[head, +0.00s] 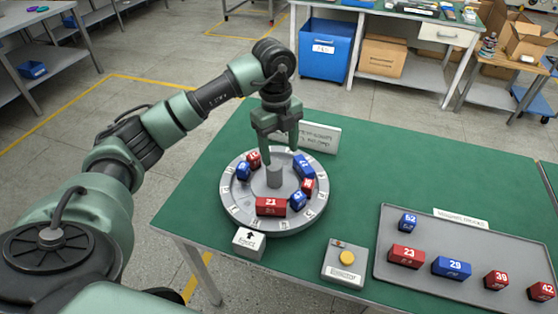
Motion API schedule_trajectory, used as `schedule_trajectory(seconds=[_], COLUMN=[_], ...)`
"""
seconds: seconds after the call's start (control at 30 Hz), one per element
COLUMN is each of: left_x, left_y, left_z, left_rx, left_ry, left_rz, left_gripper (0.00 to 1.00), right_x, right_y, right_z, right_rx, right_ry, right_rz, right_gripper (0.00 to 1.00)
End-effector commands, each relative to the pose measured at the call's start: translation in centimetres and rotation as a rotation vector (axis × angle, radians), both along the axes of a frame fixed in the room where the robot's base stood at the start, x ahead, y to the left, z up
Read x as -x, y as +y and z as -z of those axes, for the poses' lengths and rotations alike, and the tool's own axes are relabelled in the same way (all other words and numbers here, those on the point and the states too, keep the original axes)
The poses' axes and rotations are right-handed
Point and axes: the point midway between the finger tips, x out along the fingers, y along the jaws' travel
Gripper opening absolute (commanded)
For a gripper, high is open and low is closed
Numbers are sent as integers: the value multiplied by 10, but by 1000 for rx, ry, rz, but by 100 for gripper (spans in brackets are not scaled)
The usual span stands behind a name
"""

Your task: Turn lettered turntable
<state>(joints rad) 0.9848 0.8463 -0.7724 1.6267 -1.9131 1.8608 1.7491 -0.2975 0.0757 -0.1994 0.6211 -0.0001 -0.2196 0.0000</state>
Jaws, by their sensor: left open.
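The grey round turntable (234,203) with lettered marks around its rim lies on the green table. A grey hub post (274,176) stands at its middle. Several red and blue numbered blocks sit on it, among them a red block marked 21 (271,206) at the front and a blue block (304,166) at the back right. My left gripper (279,158) points down over the hub, open, with its fingers on either side above or around the post; I cannot tell whether they touch it. My right gripper is not in view.
A white box with an arrow (249,243) stands just in front of the turntable. A box with a yellow button (346,260) is to its right. A grey tray (391,224) with several numbered blocks lies at the right. A white sign (321,138) stands behind the turntable.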

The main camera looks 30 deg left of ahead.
Motion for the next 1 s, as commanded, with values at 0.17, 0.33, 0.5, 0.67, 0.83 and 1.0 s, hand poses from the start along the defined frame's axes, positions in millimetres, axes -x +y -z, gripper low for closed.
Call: schedule_trajectory(seconds=[0.17,0.33,0.5,0.67,0.83,1.0], left_x=[3,4,4,3,3,3], left_y=[19,17,17,16,16,16], left_z=[3,29,55,69,73,73], left_rx=[-59,-56,-54,-52,-53,-52], left_ry=[24,26,24,20,20,20], left_rz=[-49,-45,-44,-42,-41,-41], left_gripper=[63,63,63,63,63,55], right_x=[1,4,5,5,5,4], right_y=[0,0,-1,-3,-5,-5], right_z=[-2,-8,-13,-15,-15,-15], right_rx=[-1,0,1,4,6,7], right_ry=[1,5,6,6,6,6], right_rz=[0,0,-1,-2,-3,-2], right_gripper=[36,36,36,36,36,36])
